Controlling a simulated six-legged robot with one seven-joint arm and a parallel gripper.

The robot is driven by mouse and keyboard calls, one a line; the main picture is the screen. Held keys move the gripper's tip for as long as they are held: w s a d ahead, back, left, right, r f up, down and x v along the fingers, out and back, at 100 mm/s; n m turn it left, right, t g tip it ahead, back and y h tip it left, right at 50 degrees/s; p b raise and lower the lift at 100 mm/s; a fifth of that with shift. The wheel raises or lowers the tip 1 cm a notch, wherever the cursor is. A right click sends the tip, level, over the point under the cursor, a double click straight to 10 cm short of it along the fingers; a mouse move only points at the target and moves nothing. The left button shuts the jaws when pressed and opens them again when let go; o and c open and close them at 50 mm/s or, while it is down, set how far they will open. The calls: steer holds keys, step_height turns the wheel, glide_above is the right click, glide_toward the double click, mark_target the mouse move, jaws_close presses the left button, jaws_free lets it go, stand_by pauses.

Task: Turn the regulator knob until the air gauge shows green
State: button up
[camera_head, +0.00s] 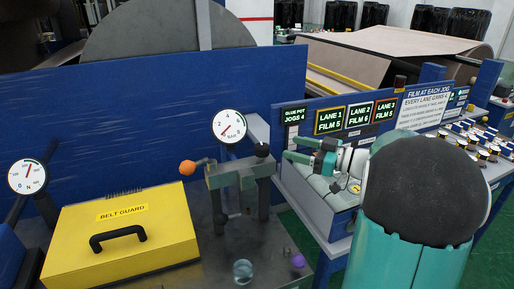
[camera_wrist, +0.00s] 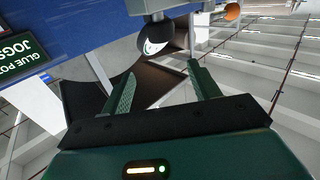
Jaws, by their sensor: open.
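The air gauge (camera_head: 229,126), a round white dial marked BAR, stands in front of the blue panel. Its needle appears to point to the lower left, away from the green band at its upper right. A black round knob (camera_head: 262,149) sits just below and right of the gauge on a grey bracket; I cannot tell for certain that it is the regulator knob. My gripper (camera_head: 291,148) is open and empty, to the right of this knob and apart from it. In the wrist view my gripper (camera_wrist: 161,72) has its fingers spread, with a black-and-white round part (camera_wrist: 154,36) beyond them.
An orange ball (camera_head: 187,168) on a lever stands left of the bracket. A yellow belt guard (camera_head: 120,232) and another gauge (camera_head: 27,176) are at left. A glass (camera_head: 243,271) and a purple knob (camera_head: 298,261) are at the front. Lane signs (camera_head: 329,121) stand behind my gripper.

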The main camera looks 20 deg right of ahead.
mark_target(256, 145)
steer(key=w+d+f+n+g+y, duration=0.2)
steer(key=d+n+g+y, duration=0.2)
steer(key=g, duration=0.2)
steer(key=x, duration=1.4)
steer(key=shift+w+a, duration=0.1)
steer(key=shift+c, duration=0.2)
steer(key=c, duration=0.9)
